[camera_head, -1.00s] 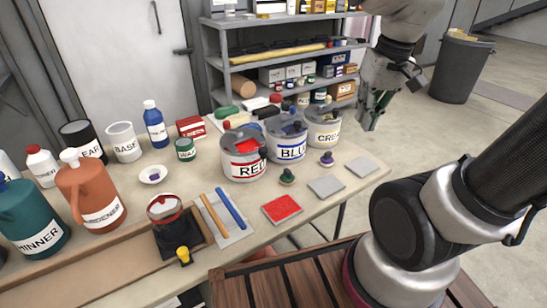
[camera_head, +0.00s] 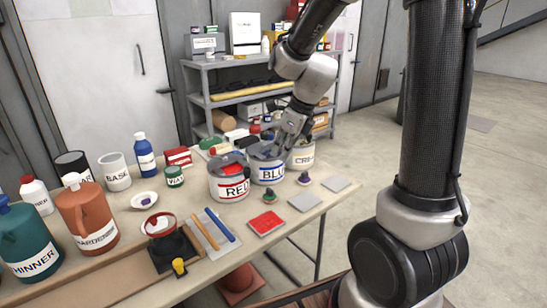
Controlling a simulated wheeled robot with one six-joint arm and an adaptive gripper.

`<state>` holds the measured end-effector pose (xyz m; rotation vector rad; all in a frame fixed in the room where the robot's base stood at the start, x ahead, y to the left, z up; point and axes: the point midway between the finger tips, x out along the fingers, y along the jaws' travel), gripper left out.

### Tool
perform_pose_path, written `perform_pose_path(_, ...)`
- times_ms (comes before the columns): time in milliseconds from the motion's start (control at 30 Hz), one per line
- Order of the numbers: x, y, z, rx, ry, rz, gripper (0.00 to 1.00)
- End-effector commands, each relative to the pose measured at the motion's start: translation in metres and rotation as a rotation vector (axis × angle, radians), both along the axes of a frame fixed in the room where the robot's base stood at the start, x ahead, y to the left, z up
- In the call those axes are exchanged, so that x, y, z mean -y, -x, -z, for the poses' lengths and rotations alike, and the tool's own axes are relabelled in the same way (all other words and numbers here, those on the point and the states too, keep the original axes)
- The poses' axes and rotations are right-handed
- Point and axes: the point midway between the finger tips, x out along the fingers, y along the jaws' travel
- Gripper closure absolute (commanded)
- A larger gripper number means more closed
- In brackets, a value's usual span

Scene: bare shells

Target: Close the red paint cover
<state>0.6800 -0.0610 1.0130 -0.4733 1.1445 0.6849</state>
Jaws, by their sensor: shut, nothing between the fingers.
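The red paint can (camera_head: 229,191), a grey can with a "RED" label, stands on the table at the left end of a row of three. Red paint (camera_head: 232,170) shows in its top opening, with a dark grey cover part (camera_head: 228,158) at the rim behind it. The cover's exact angle is too small to tell. My gripper (camera_head: 277,153) is shut and empty, pointing down over the blue paint can (camera_head: 268,174), to the right of the red can. It hides part of that can's top; I cannot tell whether it touches it.
The cream paint can (camera_head: 303,157) stands right of the blue one. Small purple and green knobs, a red square (camera_head: 266,223) and grey squares lie in front. Jugs and bottles crowd the left side of the table. A shelf (camera_head: 215,64) stands behind.

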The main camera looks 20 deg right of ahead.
Motion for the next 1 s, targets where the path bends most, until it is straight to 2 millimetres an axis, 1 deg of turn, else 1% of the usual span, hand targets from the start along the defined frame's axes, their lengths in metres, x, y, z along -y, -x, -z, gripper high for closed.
perform_pose_path(33, -0.003, -0.001, 0.010, -0.005, 0.000, -0.001, 1.00)
perform_pose_path(400, -0.022, -0.020, 0.083, -0.005, 0.002, -0.002, 1.00)
perform_pose_path(500, -0.035, -0.034, 0.080, 0.000, 0.002, -0.007, 1.00)
perform_pose_path(667, -0.046, -0.045, 0.080, 0.000, 0.001, -0.005, 1.00)
perform_pose_path(800, -0.049, -0.048, 0.080, 0.000, 0.001, -0.004, 1.00)
perform_pose_path(1000, -0.049, -0.048, 0.080, 0.000, 0.001, -0.004, 1.00)
